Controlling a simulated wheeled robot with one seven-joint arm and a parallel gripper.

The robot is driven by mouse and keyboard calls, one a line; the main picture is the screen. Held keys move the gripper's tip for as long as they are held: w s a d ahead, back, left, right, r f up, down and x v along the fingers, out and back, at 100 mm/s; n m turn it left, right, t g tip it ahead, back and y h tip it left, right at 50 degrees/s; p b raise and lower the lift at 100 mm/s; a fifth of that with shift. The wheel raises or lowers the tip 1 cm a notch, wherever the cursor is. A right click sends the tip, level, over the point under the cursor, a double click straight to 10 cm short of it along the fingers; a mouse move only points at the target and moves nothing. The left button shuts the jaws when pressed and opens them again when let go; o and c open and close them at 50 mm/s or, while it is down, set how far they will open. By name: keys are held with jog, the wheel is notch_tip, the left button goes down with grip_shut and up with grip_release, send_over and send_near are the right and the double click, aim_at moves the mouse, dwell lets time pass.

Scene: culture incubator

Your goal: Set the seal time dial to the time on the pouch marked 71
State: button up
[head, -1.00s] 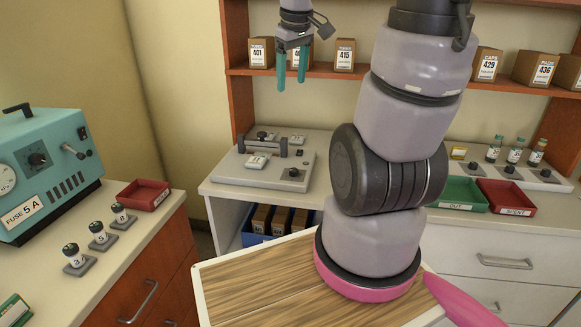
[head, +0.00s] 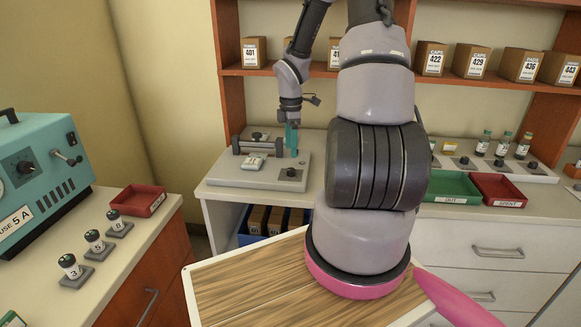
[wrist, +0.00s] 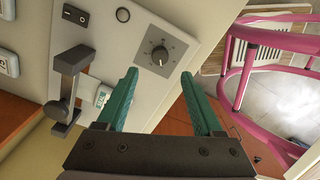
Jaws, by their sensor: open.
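The grey sealer (head: 225,175) stands on the white counter. Its black seal time dial (head: 291,173) is on the right part of its top; in the wrist view the dial (wrist: 159,54) sits on a dark square plate with scale marks too small to read. A small white pouch (head: 254,162) lies on the sealer and shows in the wrist view (wrist: 102,95); its print is not legible. More white pouches (wrist: 8,63) are at the left edge of the wrist view. My gripper (head: 291,142) is open and empty above the sealer, its teal fingers (wrist: 158,76) either side of the dial in the wrist view, apart from it.
The sealer's dark bar (head: 258,143) stands left of my gripper; its post (wrist: 68,85) is near the left finger. Green (head: 455,187) and red (head: 500,188) trays lie to the right. A shelf with boxes (head: 431,58) hangs behind.

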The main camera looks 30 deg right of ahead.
aim_at(291, 169)
notch_tip(291, 169, down, 8)
jog(key=shift+c, duration=0.3)
grip_shut()
